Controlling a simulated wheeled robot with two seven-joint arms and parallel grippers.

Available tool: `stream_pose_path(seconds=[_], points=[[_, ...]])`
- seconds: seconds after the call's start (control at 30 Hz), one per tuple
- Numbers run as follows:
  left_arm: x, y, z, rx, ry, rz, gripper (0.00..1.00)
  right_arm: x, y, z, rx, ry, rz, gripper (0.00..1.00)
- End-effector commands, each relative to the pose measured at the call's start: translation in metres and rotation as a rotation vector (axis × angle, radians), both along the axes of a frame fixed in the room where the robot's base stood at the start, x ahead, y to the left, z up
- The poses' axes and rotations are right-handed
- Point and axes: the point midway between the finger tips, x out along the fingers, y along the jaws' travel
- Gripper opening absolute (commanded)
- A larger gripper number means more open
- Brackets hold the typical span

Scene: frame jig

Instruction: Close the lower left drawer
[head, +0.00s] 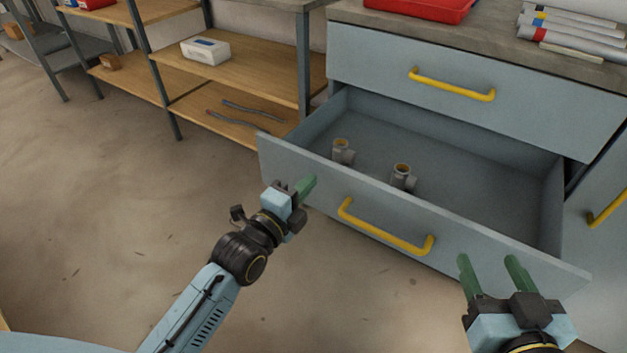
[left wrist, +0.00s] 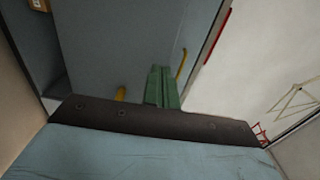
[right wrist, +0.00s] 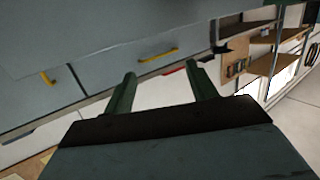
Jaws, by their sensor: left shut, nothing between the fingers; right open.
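The lower left drawer (head: 300,160) is pulled out of the grey-blue cabinet, and its inside shows. It has a yellow bar handle (head: 385,232) on its front. Two grey pipe fittings with yellowish openings lie inside, one further left (head: 342,152) and one nearer the middle (head: 403,178). My left gripper (head: 306,188) is shut and empty, at the left part of the drawer front, left of the handle; I cannot tell if it touches. In the left wrist view its green fingers (left wrist: 161,87) are together. My right gripper (head: 489,265) is open and empty before the front's right part.
The closed upper drawer (head: 470,75) has a yellow handle (head: 452,86). A red tray (head: 420,8) and several rolls (head: 575,38) lie on the countertop. A wooden shelf rack (head: 240,75) holds a white box (head: 205,50) on the left. The floor before the drawer is clear.

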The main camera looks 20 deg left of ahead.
Motion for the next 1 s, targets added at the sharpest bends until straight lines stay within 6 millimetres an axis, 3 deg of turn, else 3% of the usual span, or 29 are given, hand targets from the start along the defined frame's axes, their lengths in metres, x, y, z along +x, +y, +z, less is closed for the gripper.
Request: stream_pose_path(seconds=[0.4,1.0], points=[[0.026,-0.006,-0.001,0.001,-0.001,0.001,0.00,0.002,0.010,0.049,0.090,-0.296,0.021,0.57],[0.030,-0.005,0.001,0.001,-0.001,0.006,0.00,0.001,0.011,0.055,0.096,-0.317,0.023,0.57]])
